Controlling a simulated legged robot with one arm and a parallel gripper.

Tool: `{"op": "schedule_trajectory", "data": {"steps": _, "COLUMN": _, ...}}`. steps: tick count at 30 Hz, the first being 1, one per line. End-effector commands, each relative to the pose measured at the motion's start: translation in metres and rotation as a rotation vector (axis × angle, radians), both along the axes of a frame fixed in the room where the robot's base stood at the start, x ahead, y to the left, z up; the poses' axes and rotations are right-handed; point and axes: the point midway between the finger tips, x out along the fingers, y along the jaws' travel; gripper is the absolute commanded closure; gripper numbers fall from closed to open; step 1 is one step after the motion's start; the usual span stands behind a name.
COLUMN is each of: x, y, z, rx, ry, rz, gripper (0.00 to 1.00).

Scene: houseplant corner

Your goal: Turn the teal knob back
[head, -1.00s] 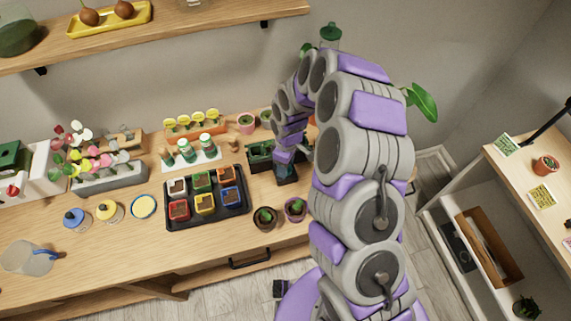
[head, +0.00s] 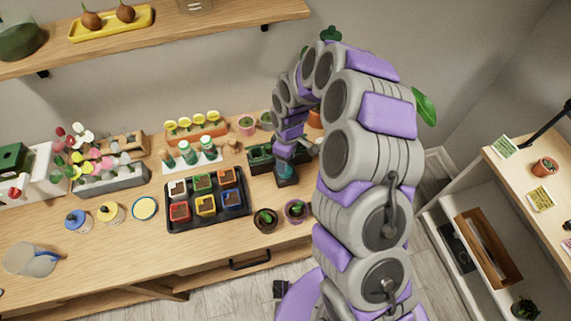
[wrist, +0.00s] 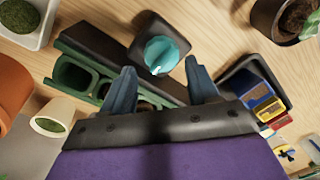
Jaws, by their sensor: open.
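In the wrist view the teal knob (wrist: 161,55) is a round cap with a small pale mark at its lower edge. It sits on a dark square base (wrist: 146,24) on the wooden bench. My gripper (wrist: 160,67) is open, with one blue-grey finger to the lower left of the knob and one to its lower right. Nothing is held between the fingers. I cannot tell the height gap to the knob. In the head view my gripper (head: 285,160) is over the dark base at the bench's right part, and it largely hides the knob.
A green planter (wrist: 75,76) stands close left of the knob base. The black seed tray (head: 244,210) with several coloured pots is beside it. Two small potted plants, one brown (head: 265,220) and one purple (head: 296,211), are near the front edge.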

Motion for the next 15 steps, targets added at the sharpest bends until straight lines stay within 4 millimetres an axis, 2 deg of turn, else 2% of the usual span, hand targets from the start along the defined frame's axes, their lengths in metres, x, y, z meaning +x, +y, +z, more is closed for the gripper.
{"op": "schedule_trajectory", "data": {"steps": 1, "x": 0.002, "y": 0.000, "z": 0.016, "rx": 0.001, "ry": -0.004, "rz": 0.000, "gripper": 0.40}}
{"op": "schedule_trajectory", "data": {"steps": 6, "x": 0.006, "y": -0.001, "z": 0.056, "rx": 0.001, "ry": -0.004, "rz": -0.001, "gripper": 0.40}}
{"op": "schedule_trajectory", "data": {"steps": 15, "x": 0.009, "y": -0.004, "z": 0.113, "rx": -0.001, "ry": 0.004, "rz": 0.000, "gripper": 0.40}}
